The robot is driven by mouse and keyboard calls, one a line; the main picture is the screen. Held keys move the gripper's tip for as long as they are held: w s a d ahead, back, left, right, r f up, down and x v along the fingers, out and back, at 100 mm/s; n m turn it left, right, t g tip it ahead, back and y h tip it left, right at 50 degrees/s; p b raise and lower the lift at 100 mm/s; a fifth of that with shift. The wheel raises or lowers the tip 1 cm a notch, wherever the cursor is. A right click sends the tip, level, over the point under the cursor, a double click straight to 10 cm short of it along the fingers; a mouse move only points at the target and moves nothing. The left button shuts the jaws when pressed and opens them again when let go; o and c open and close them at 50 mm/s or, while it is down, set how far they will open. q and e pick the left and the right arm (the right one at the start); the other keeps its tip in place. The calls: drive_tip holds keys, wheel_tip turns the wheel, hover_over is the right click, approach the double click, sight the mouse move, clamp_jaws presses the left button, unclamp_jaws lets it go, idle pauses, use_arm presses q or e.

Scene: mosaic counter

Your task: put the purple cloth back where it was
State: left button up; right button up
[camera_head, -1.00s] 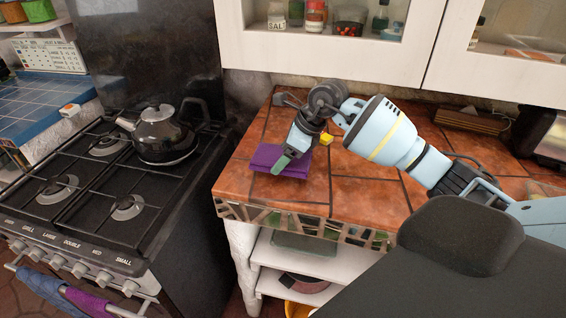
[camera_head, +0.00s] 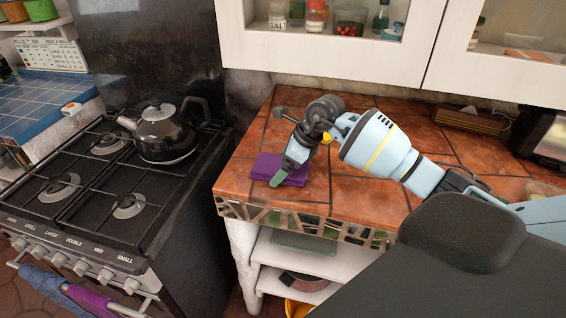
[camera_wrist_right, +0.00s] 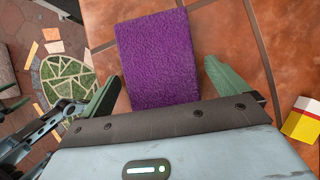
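The purple cloth (camera_head: 264,166) is a small folded rectangle lying on the terracotta-tiled counter near its left front corner. In the right wrist view the cloth (camera_wrist_right: 155,58) lies between the two green fingers of my right gripper (camera_wrist_right: 165,72). The fingers are spread, with a gap at the right side of the cloth; its near end is hidden by the gripper body. In the head view my right gripper (camera_head: 281,172) points down over the cloth's right part.
A stove with a kettle (camera_head: 160,133) stands left of the counter (camera_head: 300,206). Blue and purple cloths (camera_head: 88,300) hang on its front rail. A small yellow, red and white box (camera_wrist_right: 302,121) sits beside the gripper. Cabinets hang above the counter's back.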

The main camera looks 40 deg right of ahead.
drive_tip(key=shift+d+r, duration=0.1)
drive_tip(key=shift+r, duration=0.35)
drive_tip(key=v, duration=1.1)
drive_tip(key=shift+r, duration=0.2)
drive_tip(key=shift+s, duration=0.15)
